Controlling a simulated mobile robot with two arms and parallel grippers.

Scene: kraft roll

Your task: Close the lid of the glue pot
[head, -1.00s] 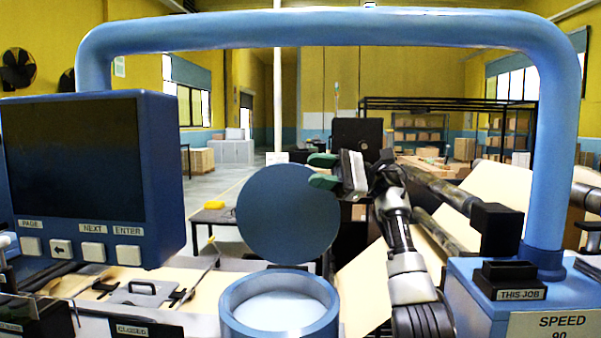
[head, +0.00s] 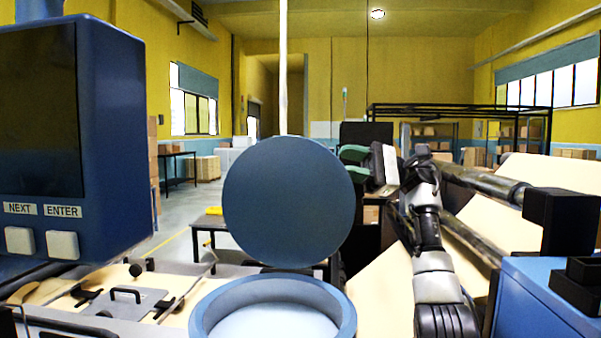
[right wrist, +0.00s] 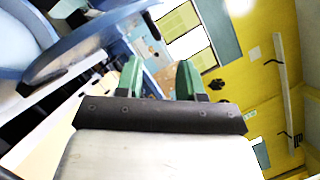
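The glue pot (head: 205,318) is a blue round pot at the bottom middle of the head view, with a pale filling. Its lid (head: 288,202) is a dark blue disc standing upright behind the pot's mouth, so the pot is open. My right gripper (head: 355,163) has green fingertips at the lid's upper right edge; whether they touch it I cannot tell. In the right wrist view the fingers (right wrist: 160,78) stand apart with nothing between them. A blue disc edge, likely the lid (right wrist: 85,42), shows to their left. My left gripper is not in view.
A blue monitor box (head: 110,140) with buttons stands close at the left. A blue housing with black blocks (head: 562,222) stands at the right. Pale paper (head: 385,265) slopes behind my right arm. A small plate with a handle (head: 125,302) lies at the lower left.

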